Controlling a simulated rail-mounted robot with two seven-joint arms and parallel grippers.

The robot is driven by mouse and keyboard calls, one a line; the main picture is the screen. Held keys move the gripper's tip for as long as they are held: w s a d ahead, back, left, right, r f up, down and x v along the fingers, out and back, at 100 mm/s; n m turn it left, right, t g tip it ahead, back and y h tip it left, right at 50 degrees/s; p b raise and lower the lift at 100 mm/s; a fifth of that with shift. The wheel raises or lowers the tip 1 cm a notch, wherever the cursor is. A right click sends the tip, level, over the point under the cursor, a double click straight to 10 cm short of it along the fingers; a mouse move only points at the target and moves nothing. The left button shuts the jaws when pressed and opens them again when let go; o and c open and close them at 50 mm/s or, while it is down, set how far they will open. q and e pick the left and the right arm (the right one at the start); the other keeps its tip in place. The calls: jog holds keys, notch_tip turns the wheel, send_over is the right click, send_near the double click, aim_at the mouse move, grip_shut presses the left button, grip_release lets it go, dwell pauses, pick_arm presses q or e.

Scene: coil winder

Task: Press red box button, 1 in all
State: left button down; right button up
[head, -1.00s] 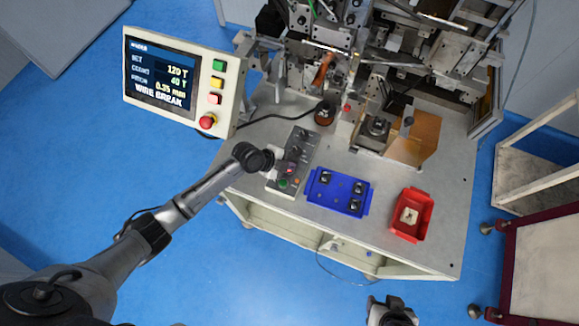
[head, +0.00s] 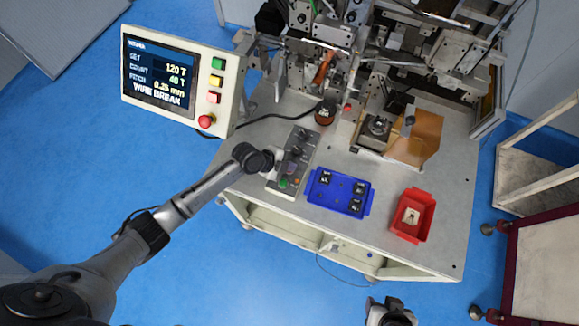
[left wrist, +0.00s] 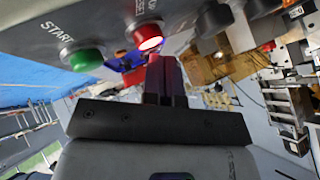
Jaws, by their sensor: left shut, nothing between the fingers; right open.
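The grey control box (head: 299,150) lies on the machine table, left of the blue tray. In the left wrist view its red button (left wrist: 147,37) is lit, beside the green START button (left wrist: 82,59). My left gripper (head: 278,166) is at the box's left side, over its front half. In the left wrist view its fingers (left wrist: 165,62) are shut and empty, with tips just below and right of the red button. I cannot tell whether they touch it. My right gripper (head: 389,314) is at the bottom edge, away from the table, open and partly cut off.
A blue tray (head: 339,192) with black parts and a red tray (head: 411,215) stand right of the box. A display panel (head: 180,82) reading WIRE BREAK, with its own red button (head: 206,121), stands at left. Winder machinery (head: 375,75) fills the table's back.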

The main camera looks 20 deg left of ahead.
pick_arm(q)
jog(key=shift+f+b, duration=0.35)
jog(key=shift+b, duration=0.05)
jog(key=shift+r, duration=0.1)
dwell(0.6)
jog(key=shift+r, duration=0.15)
jog(key=shift+r+p, duration=0.55)
jog(key=shift+r, duration=0.05)
